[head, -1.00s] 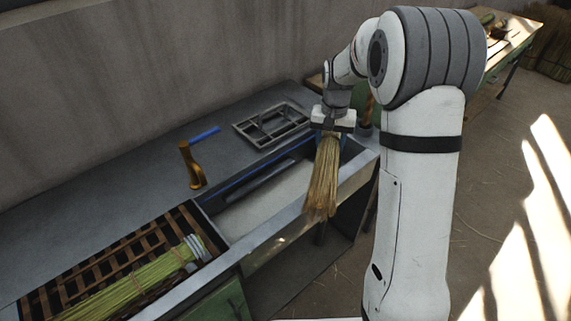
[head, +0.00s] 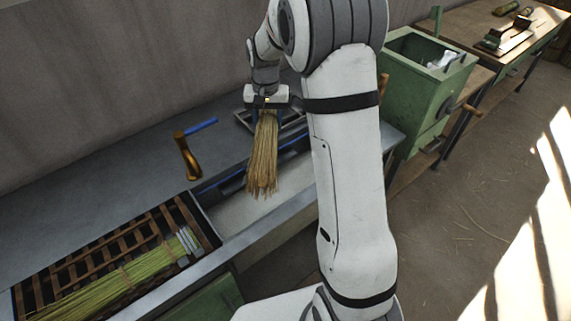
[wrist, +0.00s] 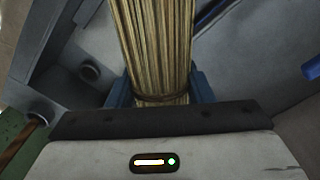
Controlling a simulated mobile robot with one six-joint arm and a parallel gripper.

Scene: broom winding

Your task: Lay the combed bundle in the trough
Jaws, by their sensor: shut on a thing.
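My gripper (head: 266,108) is shut on the straw-coloured combed bundle (head: 263,158). The bundle hangs down from the jaws with its loose ends lowest, over the long pale trough (head: 233,212) sunk in the grey bench. It looks apart from the trough floor, but the exact gap cannot be told. In the wrist view, the blue fingers (wrist: 161,92) sit on both sides of the bundle (wrist: 158,45), close to a dark tie around it. My arm hides the trough's right part in the head view.
Left of the trough, a brown slatted rack (head: 92,262) holds green bundles (head: 120,283). An orange-brown handle with a blue bar (head: 186,155) stands behind the trough. A metal frame (head: 243,117) lies behind my gripper. A green machine (head: 415,95) stands right of my arm.

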